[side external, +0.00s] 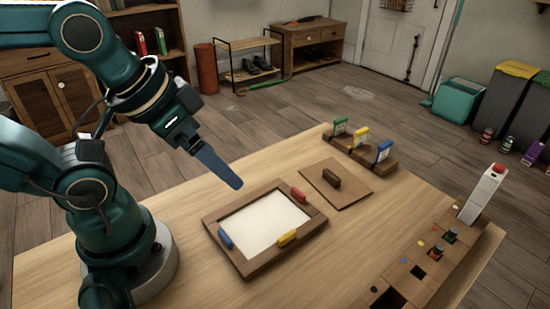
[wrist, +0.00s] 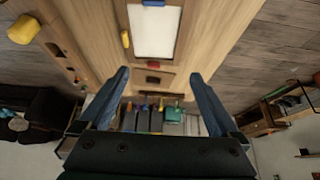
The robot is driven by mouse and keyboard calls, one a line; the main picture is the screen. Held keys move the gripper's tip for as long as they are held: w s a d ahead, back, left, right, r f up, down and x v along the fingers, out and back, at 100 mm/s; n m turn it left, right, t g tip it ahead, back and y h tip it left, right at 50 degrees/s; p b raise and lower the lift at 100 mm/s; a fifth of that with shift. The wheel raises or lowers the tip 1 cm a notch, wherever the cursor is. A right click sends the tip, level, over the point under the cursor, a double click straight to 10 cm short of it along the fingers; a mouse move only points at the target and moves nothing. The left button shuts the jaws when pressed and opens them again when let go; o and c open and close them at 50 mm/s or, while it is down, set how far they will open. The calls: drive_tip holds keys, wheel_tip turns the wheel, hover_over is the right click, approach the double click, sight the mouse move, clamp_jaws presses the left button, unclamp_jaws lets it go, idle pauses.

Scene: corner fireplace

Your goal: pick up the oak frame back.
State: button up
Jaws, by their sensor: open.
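The oak frame back, a flat brown panel (side external: 346,196), lies on the table with a dark upright grip (side external: 331,179) at its middle. It also shows small in the wrist view, with its dark grip (wrist: 153,79) between my fingers in the picture. Beside it lies a brown frame (side external: 245,266) around a white sheet (side external: 265,225), with blue (side external: 225,239), yellow (side external: 288,237) and red (side external: 299,195) pieces on its rim. My gripper (side external: 238,184) is open and empty, raised above the table on the far left side of the frame. Both fingers (wrist: 158,76) show apart in the wrist view.
A wooden rack (side external: 352,152) with green, yellow and blue tabs stands behind the panel. Bare tabletop lies between.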

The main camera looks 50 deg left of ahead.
drive_tip(key=w+r+t, duration=0.2)
drive_tip(key=w+r, duration=0.3)
drive_tip(key=w, duration=0.3)
drive_tip(key=m+g, duration=0.1)
drive_tip(key=g, duration=0.1)
hover_over(331, 174)
drive_tip(key=s, duration=0.2)
wheel_tip(331, 174, down, 11)
drive_tip(key=f, duration=0.2)
drive_tip(key=f+g, duration=0.1)
drive_tip(key=shift+s+f, duration=0.2)
drive_tip(key=shift+f, duration=0.2)
drive_tip(key=shift+x, duration=2.5)
drive_tip(key=shift+s, duration=0.1)
drive_tip(key=c, duration=1.3)
